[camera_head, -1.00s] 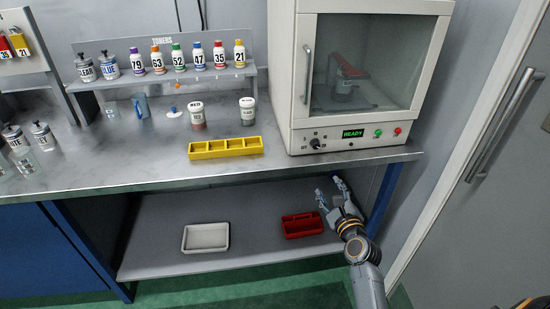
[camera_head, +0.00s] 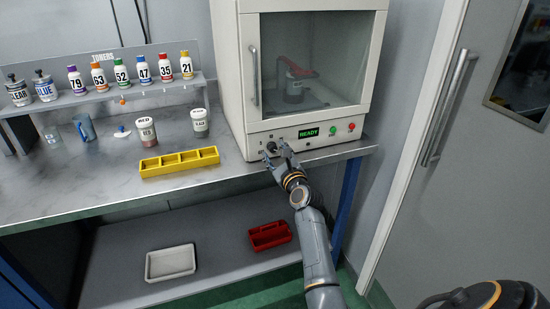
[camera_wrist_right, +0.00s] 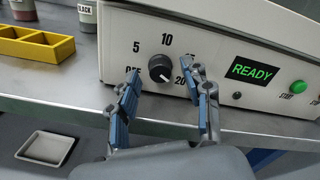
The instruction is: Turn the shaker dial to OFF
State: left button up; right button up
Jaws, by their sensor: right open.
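The shaker (camera_head: 310,70) is a cream cabinet with a glass door, standing on the bench. Its black dial (camera_wrist_right: 160,68) sits on the lower front panel, with OFF, 5, 10 and 20 printed around it; another mark is partly hidden. The dial's white pointer seems to point down and right, toward the 20 side. My right gripper (camera_head: 279,154) is in front of the panel at the dial. In the right wrist view its open fingers (camera_wrist_right: 163,80) lie either side of the dial; contact is not clear. My left gripper is not in view.
The READY display (camera_wrist_right: 252,71) and green START button (camera_wrist_right: 298,87) are right of the dial. The bench edge lies below the panel. A yellow divided tray (camera_head: 180,162) is left of the shaker. A red tray (camera_head: 269,235) and white tray (camera_head: 170,262) are on the lower shelf.

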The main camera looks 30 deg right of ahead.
jog(key=shift+w, duration=0.3)
grip_shut()
